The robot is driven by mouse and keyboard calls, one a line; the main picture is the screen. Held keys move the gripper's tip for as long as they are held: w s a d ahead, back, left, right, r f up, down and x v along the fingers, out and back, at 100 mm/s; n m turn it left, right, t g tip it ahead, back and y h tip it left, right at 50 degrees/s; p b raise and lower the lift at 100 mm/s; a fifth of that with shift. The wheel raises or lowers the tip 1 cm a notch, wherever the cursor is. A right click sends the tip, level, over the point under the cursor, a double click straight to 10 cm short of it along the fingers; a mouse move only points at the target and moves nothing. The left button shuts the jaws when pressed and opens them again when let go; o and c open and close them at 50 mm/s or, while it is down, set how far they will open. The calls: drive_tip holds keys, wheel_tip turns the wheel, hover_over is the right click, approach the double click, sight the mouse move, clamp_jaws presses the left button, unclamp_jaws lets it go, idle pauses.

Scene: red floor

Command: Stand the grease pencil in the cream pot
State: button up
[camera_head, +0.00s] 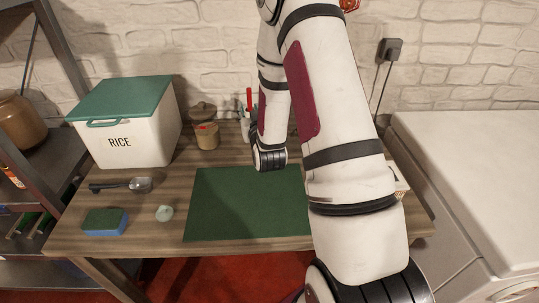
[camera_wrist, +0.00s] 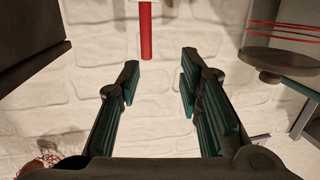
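A slim red upright thing (camera_head: 249,99) stands at the back of the table, above a small whitish object (camera_head: 246,127) partly covered by my arm. I cannot tell whether these are the grease pencil and the cream pot. In the wrist view, a red rod (camera_wrist: 146,35) hangs from the top edge with a pale band above it, beyond the fingertips and about in line with the left finger. My gripper (camera_wrist: 158,78) is open, with nothing between its fingers. In the head view my arm hides the gripper and part of the table's back.
A RICE bin (camera_head: 135,150) with a green lid, a lidded jar (camera_head: 206,136), a scoop (camera_head: 138,184), a sponge (camera_head: 105,222) and a small pale lump (camera_head: 164,213) are on the table. A green mat (camera_head: 235,205) lies bare in front. A brick wall (camera_head: 215,50) stands close behind.

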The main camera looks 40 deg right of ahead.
drive_tip(key=s+a+r+n+g+y, duration=0.3)
drive_tip(key=s+a+r+g+y, duration=0.25)
drive_tip(key=s+a+r, duration=0.5)
drive_tip(key=s+a+r+g, duration=0.1)
drive_tip(key=s+a+g, duration=0.1)
drive_tip(key=s, duration=0.7)
drive_tip(key=s+a+r+n+g, duration=0.1)
drive_tip(key=s+a+g, duration=0.2)
drive_tip(key=s, duration=0.7)
drive_tip(key=s+a+r+g+y, duration=0.1)
drive_tip(key=s+a+g, duration=0.1)
drive_tip(key=s+a, duration=0.3)
drive_tip(key=s, duration=0.4)
drive_tip(key=shift+s+a+r+n+g, duration=0.3)
drive_tip(key=shift+s+a+r+g, duration=0.05)
wheel_tip(320, 180, up, 9)
drive_tip(key=t+p, duration=0.1)
drive_tip(key=p, duration=0.6)
drive_tip(key=shift+d+f+t, duration=0.15)
drive_tip(key=shift+t, duration=0.25)
